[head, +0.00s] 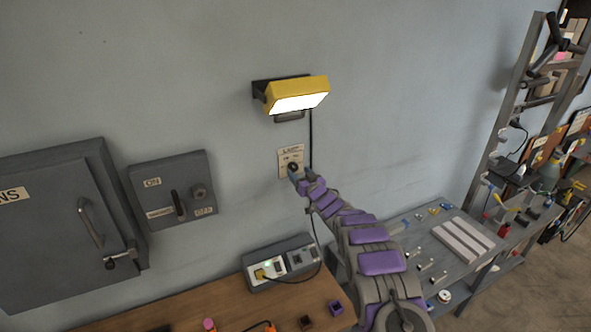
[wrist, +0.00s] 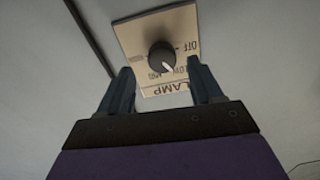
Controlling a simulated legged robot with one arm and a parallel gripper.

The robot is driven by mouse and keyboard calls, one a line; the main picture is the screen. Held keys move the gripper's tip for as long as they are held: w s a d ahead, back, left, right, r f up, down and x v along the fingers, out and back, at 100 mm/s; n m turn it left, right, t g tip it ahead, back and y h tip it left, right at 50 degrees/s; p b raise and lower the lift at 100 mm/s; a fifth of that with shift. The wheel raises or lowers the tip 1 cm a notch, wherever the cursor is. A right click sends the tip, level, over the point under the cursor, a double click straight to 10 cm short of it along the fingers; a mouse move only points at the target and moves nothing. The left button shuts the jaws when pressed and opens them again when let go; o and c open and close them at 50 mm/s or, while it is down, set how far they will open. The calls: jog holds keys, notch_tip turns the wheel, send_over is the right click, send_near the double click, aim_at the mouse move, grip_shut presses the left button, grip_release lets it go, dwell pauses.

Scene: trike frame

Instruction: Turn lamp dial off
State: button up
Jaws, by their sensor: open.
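The lamp dial (wrist: 161,57) is a round black knob on a cream plate marked LAMP (wrist: 139,36) on the wall. In the wrist view its white pointer line is angled down and right, near small lettering; OFF is printed further right. In the head view the plate (head: 284,155) shows below the lamp, with the dial partly behind my gripper (head: 302,174). The yellow lamp (head: 297,92) is lit. In the wrist view my gripper (wrist: 160,72) is open and empty, its fingers to either side just short of the dial. Contact cannot be told.
A grey switch box (head: 174,190) and a larger grey cabinet (head: 60,225) with a handle are on the wall at left. A power box (head: 280,262) with a plugged-in cable stands on the wooden bench below. A grey workbench (head: 455,245) with tools is at right. A black cable (head: 311,140) hangs beside the plate.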

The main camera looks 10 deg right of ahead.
aim_at(295, 168)
jog(key=shift+w+a, duration=0.15)
jog(key=shift+w, duration=0.45)
jog(key=shift+w+a+p, duration=0.3)
jog(key=shift+w+a, duration=0.15)
jog(key=shift+w, duration=0.05)
jog(key=shift+w+a+r, duration=0.1)
jog(key=shift+w+a, duration=0.15)
jog(key=shift+w, duration=0.55)
jog(key=shift+w+d, duration=0.1)
jog(key=shift+d, duration=0.05)
jog(key=shift+c, duration=0.4)
jog(key=c, duration=1)
